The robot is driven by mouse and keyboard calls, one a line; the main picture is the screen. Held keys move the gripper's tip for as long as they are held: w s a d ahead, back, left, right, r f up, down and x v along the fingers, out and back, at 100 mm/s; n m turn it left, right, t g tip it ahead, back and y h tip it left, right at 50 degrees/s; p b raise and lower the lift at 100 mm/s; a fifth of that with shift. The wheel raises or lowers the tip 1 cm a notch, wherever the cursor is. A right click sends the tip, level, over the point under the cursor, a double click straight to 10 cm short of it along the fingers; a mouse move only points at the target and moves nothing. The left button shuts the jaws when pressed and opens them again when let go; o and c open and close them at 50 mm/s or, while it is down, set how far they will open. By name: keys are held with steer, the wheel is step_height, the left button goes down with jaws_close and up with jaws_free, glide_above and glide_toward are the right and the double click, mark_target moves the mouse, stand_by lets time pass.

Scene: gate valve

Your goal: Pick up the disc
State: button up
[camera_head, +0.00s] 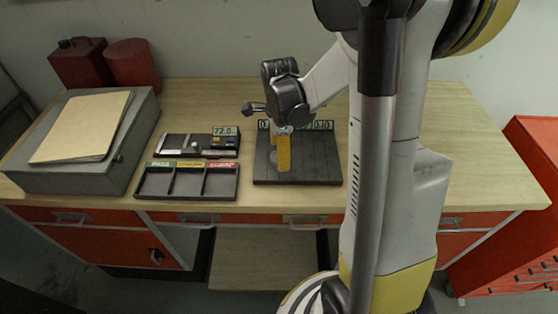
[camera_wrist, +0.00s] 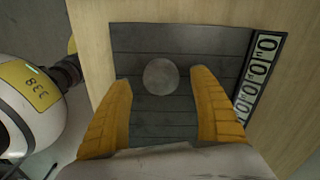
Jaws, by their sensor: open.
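The disc (camera_wrist: 161,76) is a round grey metal piece lying flat on the dark slatted plate (camera_wrist: 150,41) in the wrist view. My gripper (camera_wrist: 161,85) is open, with one yellow finger on each side of the disc in that view. The fingers look apart from the disc, and I cannot tell how high above the plate they are. In the head view my gripper (camera_head: 283,152) points down over the dark plate (camera_head: 320,172). The disc is mostly hidden there behind the fingers.
A number display (camera_wrist: 262,75) runs along one edge of the plate. A black three-compartment tray (camera_head: 187,182) with green, yellow and red labels and a gauge device (camera_head: 185,144) reading 72.0 stand left. A grey box (camera_head: 85,170) with a folder (camera_head: 82,127) is farther left.

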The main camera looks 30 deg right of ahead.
steer(key=shift+w+f, duration=0.15)
steer(key=shift+f, duration=0.8)
steer(key=c, duration=1.5)
steer(key=shift+r, duration=0.15)
steer(key=shift+c, duration=0.2)
